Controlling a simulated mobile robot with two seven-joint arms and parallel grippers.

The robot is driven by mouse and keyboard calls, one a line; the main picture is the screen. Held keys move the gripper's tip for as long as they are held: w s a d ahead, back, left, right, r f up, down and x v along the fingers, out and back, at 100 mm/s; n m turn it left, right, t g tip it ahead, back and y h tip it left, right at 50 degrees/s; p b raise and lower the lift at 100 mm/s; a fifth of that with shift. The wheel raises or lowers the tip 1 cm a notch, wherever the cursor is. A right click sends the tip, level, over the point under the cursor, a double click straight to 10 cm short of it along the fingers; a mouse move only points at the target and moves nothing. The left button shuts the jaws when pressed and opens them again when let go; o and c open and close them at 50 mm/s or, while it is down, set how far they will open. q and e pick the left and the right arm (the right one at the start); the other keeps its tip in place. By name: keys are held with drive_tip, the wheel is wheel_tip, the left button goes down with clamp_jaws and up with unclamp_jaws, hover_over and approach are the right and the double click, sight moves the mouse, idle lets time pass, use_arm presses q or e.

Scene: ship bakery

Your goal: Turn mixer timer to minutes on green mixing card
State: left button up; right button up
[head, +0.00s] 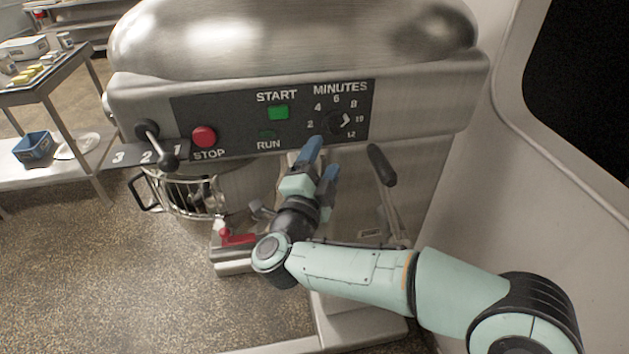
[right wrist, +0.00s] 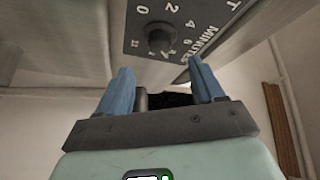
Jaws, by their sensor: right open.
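The mixer timer knob (head: 336,122) is a dark round dial on the mixer's black control panel, under the word MINUTES. Numbers 2 to 12 run around it, and its white pointer is at the right, near 10. The knob also shows in the right wrist view (right wrist: 160,40), beyond the fingers. My right gripper (head: 321,160) is open and empty, just below the panel and apart from the knob. Its blue fingers (right wrist: 158,72) are spread wide. I cannot make out a green mixing card in either view. My left gripper is not in view.
The panel also has a green START button (head: 278,112) and a red STOP button (head: 204,137). A black-knobbed speed lever (head: 168,160) sticks out at the left. Another dark-handled lever (head: 381,165) stands right of my gripper. A wall closes off the right side.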

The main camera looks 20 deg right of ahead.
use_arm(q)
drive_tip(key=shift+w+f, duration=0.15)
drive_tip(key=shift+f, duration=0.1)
use_arm(e)
drive_tip(key=v, duration=0.5)
